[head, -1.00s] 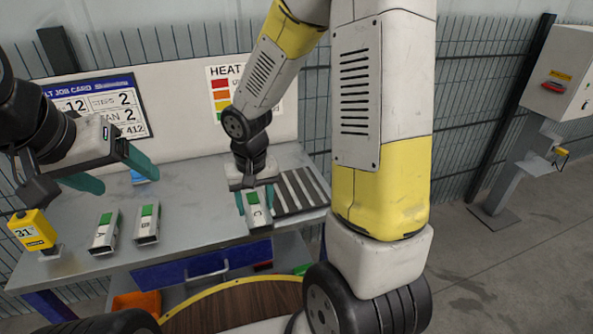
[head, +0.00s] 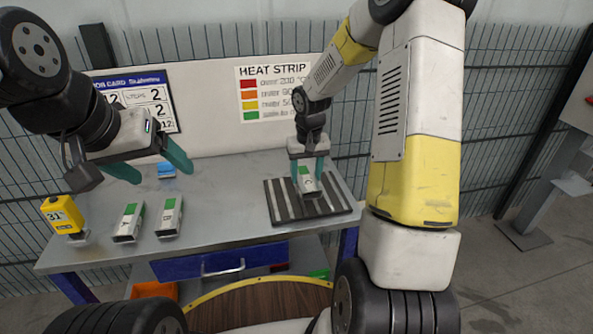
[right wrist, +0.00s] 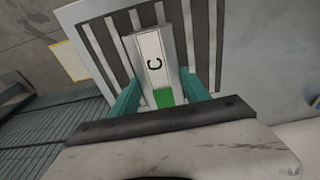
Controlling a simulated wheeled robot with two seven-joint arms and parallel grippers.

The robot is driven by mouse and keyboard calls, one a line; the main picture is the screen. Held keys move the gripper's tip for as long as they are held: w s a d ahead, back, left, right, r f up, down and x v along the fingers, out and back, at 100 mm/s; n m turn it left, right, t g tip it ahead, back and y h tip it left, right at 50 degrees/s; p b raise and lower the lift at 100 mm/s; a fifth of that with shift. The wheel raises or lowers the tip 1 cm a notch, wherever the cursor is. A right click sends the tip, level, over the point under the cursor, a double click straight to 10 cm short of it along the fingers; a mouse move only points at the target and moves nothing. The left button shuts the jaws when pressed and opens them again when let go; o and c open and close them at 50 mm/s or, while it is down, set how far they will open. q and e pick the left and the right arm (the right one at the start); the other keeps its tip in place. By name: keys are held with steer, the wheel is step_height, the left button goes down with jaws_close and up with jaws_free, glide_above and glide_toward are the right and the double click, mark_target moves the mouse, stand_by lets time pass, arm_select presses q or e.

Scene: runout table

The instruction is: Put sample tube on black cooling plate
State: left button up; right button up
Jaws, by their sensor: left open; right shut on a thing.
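Sample tube C (head: 309,186), a pale rectangular tube with a green strip, is between the fingers of my right gripper (head: 307,180), which is shut on it. It also shows in the right wrist view (right wrist: 152,58), with its letter C and green end. The black cooling plate (head: 338,203), dark with light stripes, lies under the tube; it fills the upper right wrist view (right wrist: 203,40). I cannot tell whether the tube touches it. Two similar tubes, the left one (head: 129,221) and the right one (head: 170,217), stand on the table. My left gripper (head: 164,174) is open and empty above the table.
A yellow device marked 31 (head: 62,214) stands at the table's left end. A small blue object (head: 166,170) is at the back. The heat strip chart (head: 275,92) and a job card are on the white back panel. The table (head: 225,210) is clear between the tubes and the plate.

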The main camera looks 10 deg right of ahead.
mark_target(306, 177)
steer(key=shift+f, duration=1.65)
steer(key=shift+f, duration=0.1)
steer(key=o, duration=1.6)
steer(key=shift+c, duration=0.2)
steer(key=r, duration=0.4)
steer(key=s+r, duration=0.1)
steer(key=r, duration=0.7)
steer(key=shift+s, duration=0.25)
steer(key=s+a+r+t+y, duration=0.1)
steer(key=s+r+t, duration=0.1)
steer(key=s+r, duration=0.5)
steer(key=s+a+r+t+y, duration=0.1)
steer(key=s+r, duration=0.6)
steer(key=s, duration=0.9)
steer(key=shift+a+r+t, duration=0.15)
steer(key=shift+r+t, duration=0.2)
steer(key=shift+t, duration=0.55)
